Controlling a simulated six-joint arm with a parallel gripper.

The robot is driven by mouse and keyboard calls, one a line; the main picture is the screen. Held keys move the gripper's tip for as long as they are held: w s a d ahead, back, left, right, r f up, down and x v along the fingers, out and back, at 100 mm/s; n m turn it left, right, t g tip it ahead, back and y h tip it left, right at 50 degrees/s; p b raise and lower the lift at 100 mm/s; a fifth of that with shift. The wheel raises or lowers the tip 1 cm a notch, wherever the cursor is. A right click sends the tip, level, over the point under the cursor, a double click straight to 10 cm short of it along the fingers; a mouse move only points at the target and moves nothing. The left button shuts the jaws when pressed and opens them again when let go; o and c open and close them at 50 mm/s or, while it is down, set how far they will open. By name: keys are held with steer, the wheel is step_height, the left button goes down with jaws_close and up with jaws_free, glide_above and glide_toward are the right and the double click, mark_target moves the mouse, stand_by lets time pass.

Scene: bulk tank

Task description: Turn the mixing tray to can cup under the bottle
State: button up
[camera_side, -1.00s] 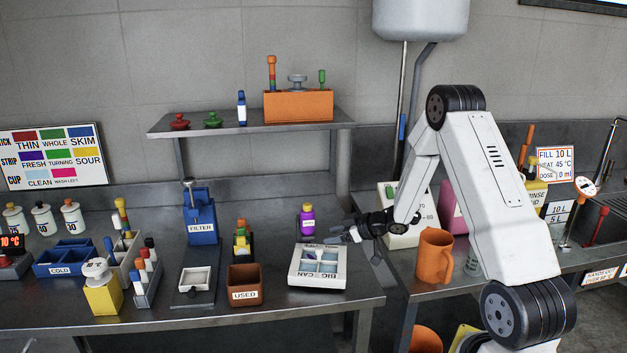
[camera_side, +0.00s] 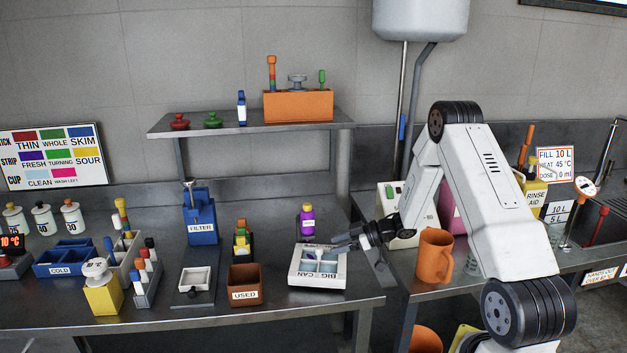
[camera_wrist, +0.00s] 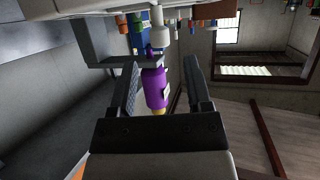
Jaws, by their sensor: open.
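The white mixing tray (camera_side: 318,281) sits on the steel table, with several light blue compartments and "BIG CAN" lettering on its front side. The purple bottle (camera_side: 307,224) with a yellow cap stands just behind the tray; it also shows between my fingers in the wrist view (camera_wrist: 154,88). I cannot tell which cup lies under the bottle. My gripper (camera_side: 340,244) is open and empty, at the tray's back right corner, close to the bottle's right side. In the wrist view its two dark fingers (camera_wrist: 160,85) are spread. Whether a finger touches the tray is unclear.
A brown "USED" box (camera_side: 244,285) stands left of the tray. A small white dish (camera_side: 195,281) and a blue filter stand (camera_side: 200,222) are farther left. An orange jug (camera_side: 435,257) is on the right-hand bench. Table front of the tray is clear.

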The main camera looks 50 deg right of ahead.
mark_target(319, 248)
steer(key=shift+x, duration=2.85)
jaws_close()
